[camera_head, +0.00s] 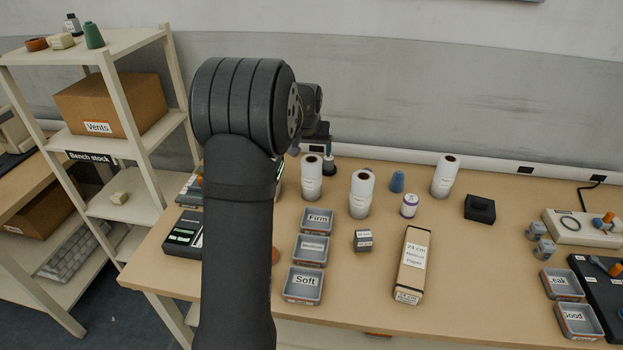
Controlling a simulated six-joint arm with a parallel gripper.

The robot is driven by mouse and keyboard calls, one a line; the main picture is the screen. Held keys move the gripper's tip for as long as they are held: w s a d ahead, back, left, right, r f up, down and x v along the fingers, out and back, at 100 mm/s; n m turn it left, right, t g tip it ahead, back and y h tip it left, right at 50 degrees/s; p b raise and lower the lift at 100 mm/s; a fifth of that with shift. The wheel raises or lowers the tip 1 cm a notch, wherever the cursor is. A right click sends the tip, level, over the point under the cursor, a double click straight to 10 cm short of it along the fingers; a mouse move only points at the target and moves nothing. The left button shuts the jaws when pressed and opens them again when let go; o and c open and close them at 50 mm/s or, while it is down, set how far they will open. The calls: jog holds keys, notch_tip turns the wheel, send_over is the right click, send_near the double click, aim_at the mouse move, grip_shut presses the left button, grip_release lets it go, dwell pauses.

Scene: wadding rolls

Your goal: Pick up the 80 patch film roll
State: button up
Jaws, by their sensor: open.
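White upright rolls stand on the wooden bench: one at the left (311,182), one in the middle (360,198) with another pale top just behind it, and one farther right (445,177). Their labels are too small to read, so I cannot tell which is the 80 patch film roll. A shorter white roll with a purple top (409,207) stands between the middle and right rolls. My gripper (318,131) shows only as a dark part behind my arm, above the back of the bench near the left roll. Its fingertips are not clear; it is open and no roll shows in it.
Grey trays marked Firm (317,215) and Soft (302,291) stand in a column in front of the left roll. A long 24 cm box (412,262), a small grey box (363,241), a blue item (397,181) and a black block (480,209) are nearby.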

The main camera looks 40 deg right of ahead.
aim_at(312, 168)
jog(key=x, duration=1.1)
jog(key=shift+w+d+f, duration=0.1)
jog(key=shift+f, duration=0.1)
jog(key=c, duration=1.3)
jog(key=shift+c, duration=0.2)
jog(key=shift+r, duration=0.1)
